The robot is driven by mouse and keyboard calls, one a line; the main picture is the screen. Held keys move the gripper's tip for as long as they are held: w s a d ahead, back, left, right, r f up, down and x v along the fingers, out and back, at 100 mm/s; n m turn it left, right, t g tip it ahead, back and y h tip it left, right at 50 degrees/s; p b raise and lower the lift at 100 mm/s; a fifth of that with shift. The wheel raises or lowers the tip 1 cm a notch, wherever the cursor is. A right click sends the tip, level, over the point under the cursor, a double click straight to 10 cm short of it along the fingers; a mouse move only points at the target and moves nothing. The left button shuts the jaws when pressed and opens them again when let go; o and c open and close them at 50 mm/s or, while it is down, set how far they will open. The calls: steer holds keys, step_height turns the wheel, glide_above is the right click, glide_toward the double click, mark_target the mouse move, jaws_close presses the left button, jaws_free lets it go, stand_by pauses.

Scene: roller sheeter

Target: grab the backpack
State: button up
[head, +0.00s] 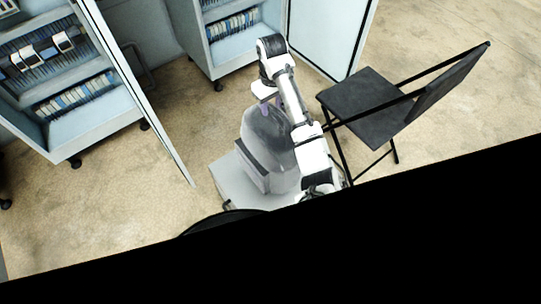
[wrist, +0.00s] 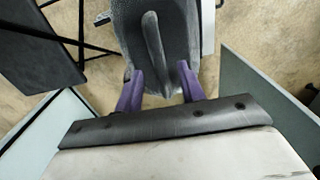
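The grey backpack (head: 268,135) stands upright on a small light-grey platform in the middle of the head view. My gripper (head: 267,104) is at the top of the backpack, reaching down from above. In the wrist view, the backpack (wrist: 172,30) shows beyond my gripper (wrist: 159,72), with a raised grey strip like a handle or strap between the two purple fingers. The fingers are spread apart, one to each side of that strip. Whether they touch the backpack cannot be told. My arm hides the backpack's right side in the head view.
A black folding chair (head: 365,105) stands right of the backpack. Open cabinets with shelves (head: 65,90) stand at left and behind (head: 232,35), their doors swung out. The light-grey platform (head: 230,182) is under the backpack. Bare floor (head: 440,135) lies right of the chair.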

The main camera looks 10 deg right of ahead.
steer(key=shift+f+p, duration=0.55)
steer(key=shift+f, duration=1.45)
jaws_close()
steer(key=shift+w+r, duration=0.1)
steer(key=shift+r, duration=0.05)
